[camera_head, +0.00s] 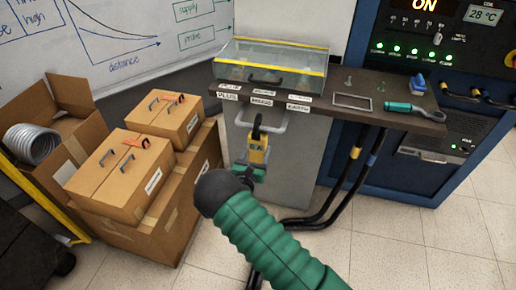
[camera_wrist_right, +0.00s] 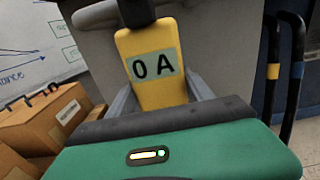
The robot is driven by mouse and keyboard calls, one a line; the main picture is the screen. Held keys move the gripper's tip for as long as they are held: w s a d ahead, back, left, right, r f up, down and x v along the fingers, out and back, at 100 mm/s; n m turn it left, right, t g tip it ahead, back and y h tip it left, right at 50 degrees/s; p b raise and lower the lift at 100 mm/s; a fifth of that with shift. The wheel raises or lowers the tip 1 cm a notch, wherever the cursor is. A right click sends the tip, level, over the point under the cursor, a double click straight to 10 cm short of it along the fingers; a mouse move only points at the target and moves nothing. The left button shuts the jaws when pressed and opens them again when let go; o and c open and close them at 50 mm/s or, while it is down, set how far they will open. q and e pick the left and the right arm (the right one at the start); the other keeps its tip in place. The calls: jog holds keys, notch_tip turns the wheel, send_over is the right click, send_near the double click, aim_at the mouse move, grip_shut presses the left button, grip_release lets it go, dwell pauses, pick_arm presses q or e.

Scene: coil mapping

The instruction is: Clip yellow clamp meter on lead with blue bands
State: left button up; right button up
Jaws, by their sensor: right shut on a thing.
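The yellow clamp meter (camera_head: 259,150) is held upright in my right gripper (camera_head: 251,174), which is shut on its body. In the right wrist view the meter (camera_wrist_right: 155,95) sits between the two fingers (camera_wrist_right: 160,100) and its display reads "0 A". Its dark clamp jaw (camera_head: 256,128) points up in front of a grey handle; I cannot tell if they touch. The lead with the blue band (camera_head: 373,156) hangs at the right, apart from the meter, and shows in the right wrist view (camera_wrist_right: 297,70). The lead with the yellow band (camera_head: 355,153) hangs just left of it. My left gripper is not in view.
A bench shelf (camera_head: 340,88) carries a glass-sided case (camera_head: 270,66) and a green-handled tool (camera_head: 410,107). The grey handle (camera_head: 284,124) is below it. Cardboard boxes (camera_head: 110,180) stand left. A blue power cabinet (camera_head: 408,175) stands behind the leads. Floor at the right is clear.

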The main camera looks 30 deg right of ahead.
jog(key=shift+p+v, duration=1.2)
jog(key=shift+v, duration=1.6)
jog(key=shift+s+a+r, duration=0.1)
jog(key=shift+s+a, duration=0.2)
jog(key=shift+s, duration=0.05)
